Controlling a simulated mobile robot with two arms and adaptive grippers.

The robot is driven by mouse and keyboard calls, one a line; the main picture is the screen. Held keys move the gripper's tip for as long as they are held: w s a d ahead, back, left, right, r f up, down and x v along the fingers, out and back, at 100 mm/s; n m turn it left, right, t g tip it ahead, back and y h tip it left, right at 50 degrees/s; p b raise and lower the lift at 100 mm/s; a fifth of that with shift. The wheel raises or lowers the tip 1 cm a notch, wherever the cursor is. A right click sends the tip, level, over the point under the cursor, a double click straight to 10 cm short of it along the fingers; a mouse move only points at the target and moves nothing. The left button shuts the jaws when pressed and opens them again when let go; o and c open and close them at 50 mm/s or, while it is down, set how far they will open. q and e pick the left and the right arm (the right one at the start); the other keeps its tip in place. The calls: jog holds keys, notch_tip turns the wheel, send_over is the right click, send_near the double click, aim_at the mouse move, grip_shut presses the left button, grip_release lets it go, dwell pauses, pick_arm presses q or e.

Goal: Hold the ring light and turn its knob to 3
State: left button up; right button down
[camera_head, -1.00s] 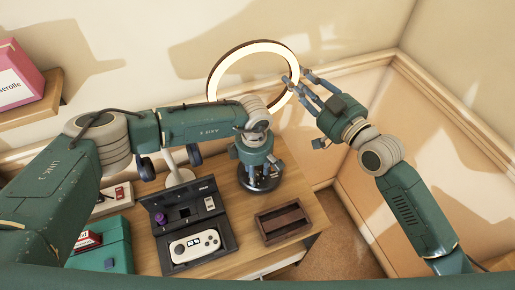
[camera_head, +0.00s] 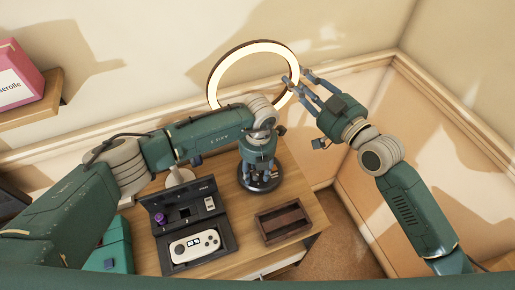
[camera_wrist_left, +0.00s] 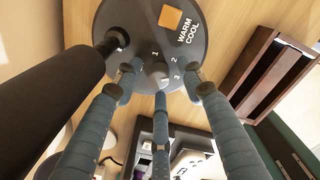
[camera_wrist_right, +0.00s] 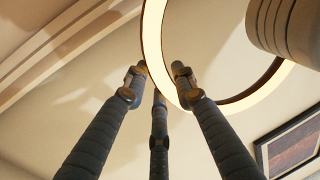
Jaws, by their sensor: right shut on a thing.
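The ring light is a glowing ring with a dark rim (camera_head: 222,60), above a round dark base (camera_head: 262,184). My right gripper (camera_head: 296,84) is shut on the ring's right side; the right wrist view shows the ring (camera_wrist_right: 152,40) between its fingertips (camera_wrist_right: 160,88). My left gripper (camera_head: 260,172) points down over the base. In the left wrist view its fingertips (camera_wrist_left: 160,80) stand spread around the small grey knob (camera_wrist_left: 157,75), with visible gaps at the sides. The base (camera_wrist_left: 140,30) carries the marks 1, 2, 3, an orange square and "WARM COOL". The knob's setting is unclear.
A black case (camera_head: 226,240) with a white game controller (camera_head: 194,244) lies open on the wooden desk (camera_head: 232,202). A brown wooden tray (camera_head: 284,222) stands right of it, near the desk edge. A teal box (camera_head: 112,250) is at the left. Walls enclose the back and right.

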aim_at(257, 174)
pick_arm(q)
jog(key=shift+s+d+n, duration=0.1)
jog(key=shift+n, duration=0.7)
notch_tip(257, 174, up, 12)
jog(key=shift+d, duration=0.15)
jog(key=f+m, duration=0.1)
jog(key=f, duration=0.3)
jog(key=f+m, duration=0.1)
jog(key=f, duration=0.2)
jog(key=f+m, duration=0.1)
jog(key=f, duration=0.3)
jog(key=shift+a+f, duration=0.3)
jog(key=shift+f, duration=0.05)
grip_shut()
